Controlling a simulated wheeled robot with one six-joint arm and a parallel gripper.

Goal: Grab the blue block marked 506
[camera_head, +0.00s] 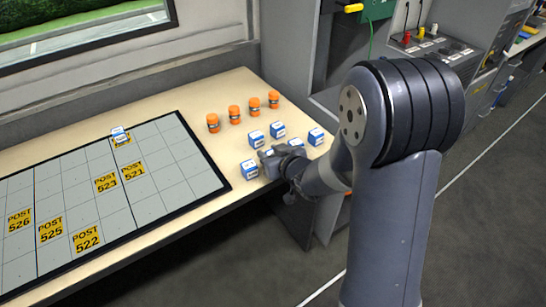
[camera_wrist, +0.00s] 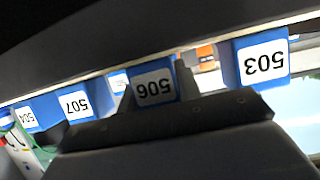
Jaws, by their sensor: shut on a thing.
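The blue block marked 506 (camera_wrist: 154,86) shows in the wrist view, its white label upside down. It sits between the dark fingers of my gripper (camera_wrist: 156,97), which are shut on it. In the head view my gripper (camera_head: 270,156) is low at the table's right end, among the blue blocks. The labels are too small to read there, so I cannot tell which block is 506. I cannot tell whether the held block touches the table.
Blocks 503 (camera_wrist: 263,62), 507 (camera_wrist: 74,105) and 504 (camera_wrist: 24,118) are near the gripper. Several orange-capped jars (camera_head: 234,113) stand behind.

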